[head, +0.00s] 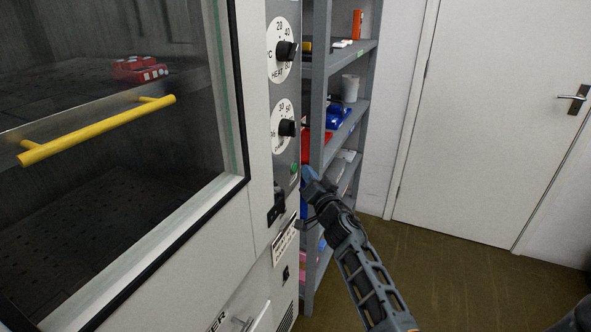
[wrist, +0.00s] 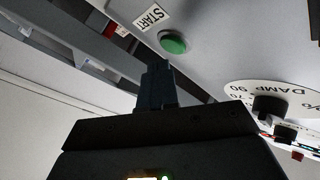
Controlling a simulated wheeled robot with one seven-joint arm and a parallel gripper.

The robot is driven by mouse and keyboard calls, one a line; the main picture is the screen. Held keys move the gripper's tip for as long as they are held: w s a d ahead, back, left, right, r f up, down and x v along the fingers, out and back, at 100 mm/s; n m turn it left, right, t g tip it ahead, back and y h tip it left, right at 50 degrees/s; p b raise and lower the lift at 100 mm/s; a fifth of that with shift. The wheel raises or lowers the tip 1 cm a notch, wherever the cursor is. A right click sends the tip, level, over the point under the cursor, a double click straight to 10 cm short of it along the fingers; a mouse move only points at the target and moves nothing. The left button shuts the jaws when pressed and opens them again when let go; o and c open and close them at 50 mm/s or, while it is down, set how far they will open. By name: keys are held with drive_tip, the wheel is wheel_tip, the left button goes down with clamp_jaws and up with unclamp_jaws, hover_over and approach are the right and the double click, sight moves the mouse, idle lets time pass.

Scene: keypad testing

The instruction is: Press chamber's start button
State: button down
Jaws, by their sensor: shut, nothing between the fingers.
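The chamber's control panel (head: 284,155) is a grey strip right of the glass door. The green start button (head: 294,169) sits low on it, under the lower dial. In the wrist view the round green button (wrist: 173,43) shows beside a white START label (wrist: 152,17). My gripper (head: 308,174) is shut and empty, just right of the button in the head view. In the wrist view its fingertips (wrist: 158,66) point at the panel just below the button. I see a small gap between them, and cannot tell the exact depth.
The HEAT dial (head: 286,50) and a lower dial (head: 286,127) are above the button, and a black switch (head: 276,207) is below it. A yellow door handle (head: 98,128) sticks out at left. A grey shelf rack (head: 318,80) stands close behind. Floor at right is clear.

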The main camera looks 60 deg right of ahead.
drive_tip(key=shift+w, duration=0.2)
drive_tip(key=shift+w, duration=0.25)
drive_tip(key=shift+w, duration=0.35)
idle(0.6)
drive_tip(key=shift+s, duration=0.2)
drive_tip(key=shift+s+p, duration=0.35)
drive_tip(key=shift+s, duration=0.25)
drive_tip(key=s+p, duration=0.3)
drive_tip(key=s, duration=0.2)
drive_tip(key=shift+d+p, duration=0.2)
drive_tip(key=shift+p, duration=0.1)
